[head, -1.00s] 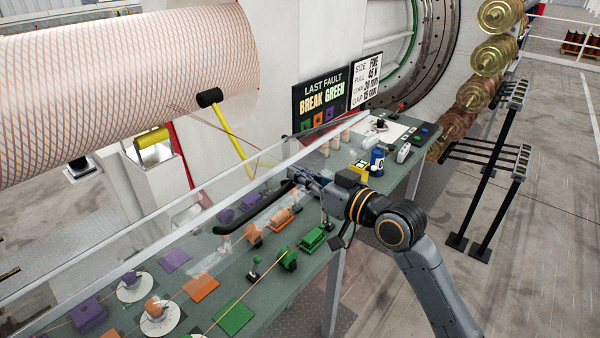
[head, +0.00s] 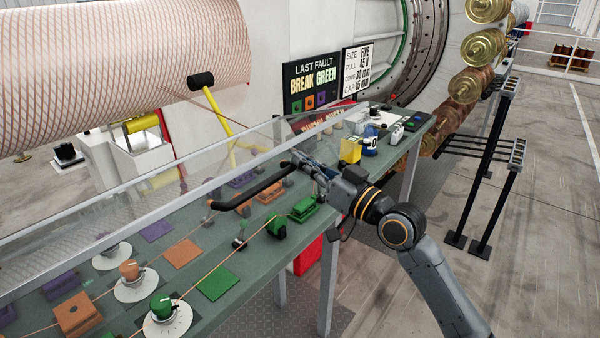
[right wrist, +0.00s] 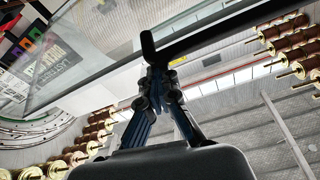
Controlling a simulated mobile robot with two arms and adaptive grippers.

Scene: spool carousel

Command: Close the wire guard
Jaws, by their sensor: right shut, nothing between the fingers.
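The wire guard (head: 233,150) is a long clear panel with pale metal rails, tilted over the back part of the green bench. Its black bar handle (head: 245,197) runs along the front, with bent ends; it also shows dark in the right wrist view (right wrist: 225,32). My right gripper (head: 299,160) is shut and empty at the handle's right end. In the right wrist view its fingertips (right wrist: 156,72) lie close below the bent end; whether they touch it I cannot tell. My left gripper is out of view.
A black rack (head: 495,165) stands on the floor at right.

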